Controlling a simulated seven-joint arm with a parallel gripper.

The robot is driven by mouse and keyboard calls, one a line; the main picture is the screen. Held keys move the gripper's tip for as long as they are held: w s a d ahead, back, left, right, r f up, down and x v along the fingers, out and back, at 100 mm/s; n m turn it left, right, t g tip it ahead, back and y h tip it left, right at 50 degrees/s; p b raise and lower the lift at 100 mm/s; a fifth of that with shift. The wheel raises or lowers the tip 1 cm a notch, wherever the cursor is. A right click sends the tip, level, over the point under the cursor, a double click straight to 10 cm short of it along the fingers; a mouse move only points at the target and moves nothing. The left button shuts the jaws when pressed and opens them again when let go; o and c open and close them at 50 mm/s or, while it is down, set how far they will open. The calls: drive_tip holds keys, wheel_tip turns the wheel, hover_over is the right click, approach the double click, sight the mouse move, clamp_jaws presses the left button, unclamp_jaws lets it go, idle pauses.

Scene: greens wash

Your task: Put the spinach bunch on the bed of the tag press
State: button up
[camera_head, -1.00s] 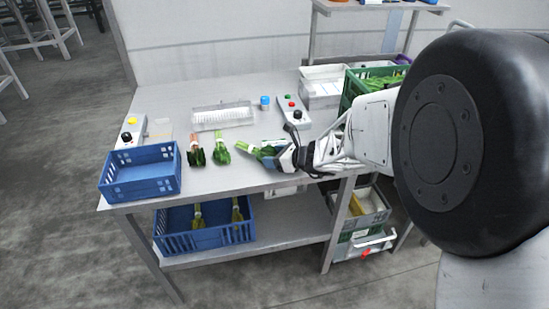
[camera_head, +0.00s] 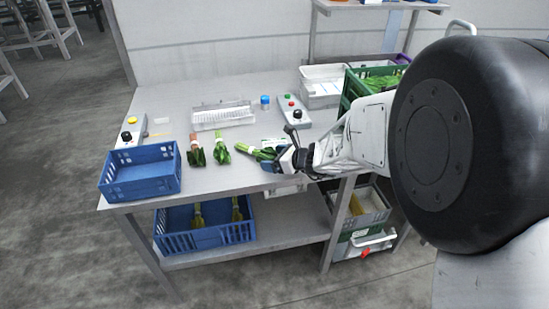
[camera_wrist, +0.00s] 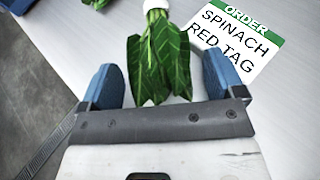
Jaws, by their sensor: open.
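A leafy dark green bunch (camera_wrist: 158,62) with a white band round its stems lies between the two blue fingertips of my open gripper (camera_wrist: 160,85) in the wrist view. The fingers are apart from it on both sides. In the head view this bunch (camera_head: 264,153) lies on the table at the tip of my gripper (camera_head: 287,158), its stems toward the left. Two more bunches, one (camera_head: 196,154) with an orange-brown band and one (camera_head: 220,152) with a paler band, lie to the left. I cannot tell for certain which fixture is the tag press.
An order card (camera_wrist: 228,38) reading "SPINACH RED TAG" lies beside the bunch. A clear rack (camera_head: 222,116), a blue cup (camera_head: 265,102) and a button panel (camera_head: 293,110) stand behind. A blue crate (camera_head: 140,174) stands at the left; a green crate (camera_head: 372,78) at the back right.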

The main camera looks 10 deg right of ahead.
drive_tip(key=shift+r, duration=0.15)
drive_tip(key=shift+s+d+r, duration=0.2)
drive_tip(key=shift+s+d, duration=0.2)
drive_tip(key=shift+d, duration=0.05)
drive_tip(key=shift+v, duration=5.3)
drive_tip(key=shift+s+r, duration=0.1)
drive_tip(key=s+a+r+n+g, duration=0.4)
drive_tip(key=s+a+r+n, duration=0.2)
drive_tip(key=r+n, duration=0.1)
drive_tip(key=s+r+n+g+h, duration=0.1)
drive_tip(key=s+r+n+h, duration=0.4)
drive_tip(key=s+n, duration=0.5)
drive_tip(key=s+r+n+g+h, duration=0.2)
drive_tip(key=s+r+n+h, duration=0.2)
drive_tip(key=s+r+n, duration=0.3)
drive_tip(key=s+n, duration=0.2)
drive_tip(key=s, duration=0.2)
drive_tip(key=shift+s+r+n+h, duration=0.25)
drive_tip(key=shift+r+n+h, duration=0.15)
